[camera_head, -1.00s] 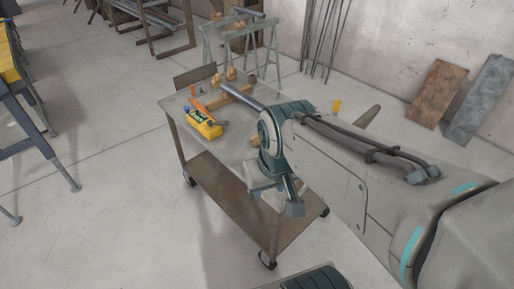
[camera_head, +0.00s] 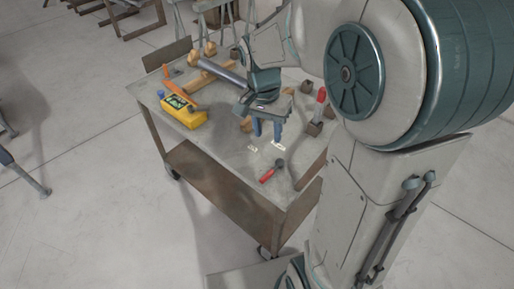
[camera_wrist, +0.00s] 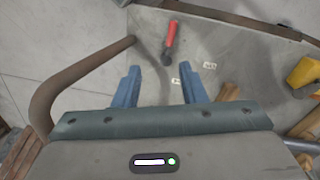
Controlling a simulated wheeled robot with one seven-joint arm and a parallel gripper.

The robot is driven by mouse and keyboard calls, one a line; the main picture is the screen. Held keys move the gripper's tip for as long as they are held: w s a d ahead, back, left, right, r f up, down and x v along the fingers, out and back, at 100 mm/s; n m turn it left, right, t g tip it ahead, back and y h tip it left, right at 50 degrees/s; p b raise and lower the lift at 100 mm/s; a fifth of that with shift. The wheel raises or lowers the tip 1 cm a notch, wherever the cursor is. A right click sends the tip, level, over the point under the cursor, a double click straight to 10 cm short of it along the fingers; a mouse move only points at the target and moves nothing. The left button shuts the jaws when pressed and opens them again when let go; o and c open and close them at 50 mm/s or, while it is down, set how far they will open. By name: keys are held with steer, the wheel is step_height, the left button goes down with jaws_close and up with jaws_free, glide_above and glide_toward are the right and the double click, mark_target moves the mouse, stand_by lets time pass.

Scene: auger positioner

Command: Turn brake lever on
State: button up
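A small lever with a red grip and a dark end (camera_head: 272,171), which looks like the brake lever, lies at the near edge of the cart top (camera_head: 228,146). Two small white labels are beside its dark end, too small to read. In the wrist view the red lever (camera_wrist: 170,38) is at the top, beyond my fingertips, its red grip pointing away. My gripper (camera_head: 267,130) is above the cart top, pointing down, behind the lever. Its blue fingers are apart and empty in the wrist view (camera_wrist: 162,87); they do not touch the lever.
A grey tube (camera_head: 220,70) rests on wooden blocks at the back. A red-handled clamp-like tool (camera_head: 320,104) stands at the right. A rusty bar (camera_wrist: 75,78) edges the cart.

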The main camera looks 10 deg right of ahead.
steer(key=w+f+m+g+b, duration=0.1)
steer(key=w+f+m+b, duration=0.1)
steer(key=w+f, duration=0.3)
steer(key=b, duration=0.1)
glide_toward(267, 174)
steer(key=shift+m, duration=0.4)
steer(key=f, duration=0.2)
steer(key=s+f, duration=0.1)
steer(key=f, duration=0.5)
steer(key=shift+s+d+f, duration=0.15)
steer(key=shift+s+d, duration=0.05)
steer(key=shift+d, duration=0.1)
steer(key=shift+c, duration=0.4)
jaws_close()
